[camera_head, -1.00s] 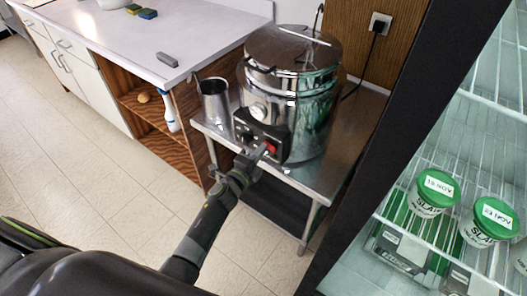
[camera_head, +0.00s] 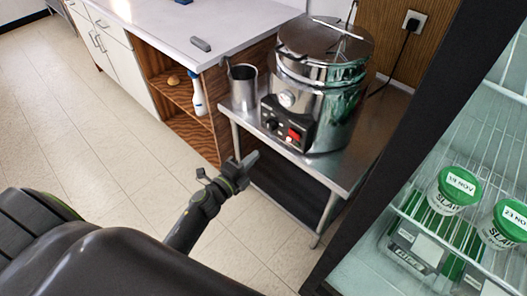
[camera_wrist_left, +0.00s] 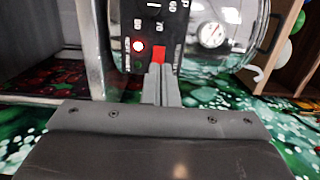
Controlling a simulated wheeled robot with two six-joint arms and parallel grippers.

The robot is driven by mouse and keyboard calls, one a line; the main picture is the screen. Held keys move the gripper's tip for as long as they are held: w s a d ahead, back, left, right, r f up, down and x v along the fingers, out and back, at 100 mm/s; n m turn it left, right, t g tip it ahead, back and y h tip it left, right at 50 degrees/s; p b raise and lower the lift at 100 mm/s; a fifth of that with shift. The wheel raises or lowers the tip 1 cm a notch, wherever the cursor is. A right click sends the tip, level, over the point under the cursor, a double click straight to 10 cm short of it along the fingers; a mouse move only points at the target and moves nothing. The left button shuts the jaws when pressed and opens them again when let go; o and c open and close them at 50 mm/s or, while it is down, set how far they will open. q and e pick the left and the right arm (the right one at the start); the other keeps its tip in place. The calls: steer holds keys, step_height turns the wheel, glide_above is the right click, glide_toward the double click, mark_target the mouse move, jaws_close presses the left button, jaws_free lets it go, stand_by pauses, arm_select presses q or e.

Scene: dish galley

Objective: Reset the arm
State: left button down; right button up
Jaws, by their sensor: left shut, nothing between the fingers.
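My left gripper (camera_head: 250,158) is in the middle of the head view, shut and empty. It stands in front of the steel table's front edge, below the cooker's control box and apart from it in that view. The shiny steel cooker (camera_head: 322,85) stands on the table, with a black control box (camera_head: 285,125) bearing a red switch (camera_head: 293,134) on its front. In the left wrist view the closed fingers (camera_wrist_left: 160,82) point at the control panel (camera_wrist_left: 150,30), where the red switch (camera_wrist_left: 159,53) shows just beyond the tips and a red light (camera_wrist_left: 138,46) glows. My right gripper is out of view.
A steel jug (camera_head: 243,88) stands left of the cooker on the steel table (camera_head: 372,150). A white counter (camera_head: 215,25) with wooden shelves is at the left. An open fridge with green-lidded tubs (camera_head: 455,188) is at the right. The floor (camera_head: 110,165) is clear.

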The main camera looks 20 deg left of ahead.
arm_select(q)
steer(key=shift+s+a, duration=0.2)
steer(key=shift+s, duration=0.3)
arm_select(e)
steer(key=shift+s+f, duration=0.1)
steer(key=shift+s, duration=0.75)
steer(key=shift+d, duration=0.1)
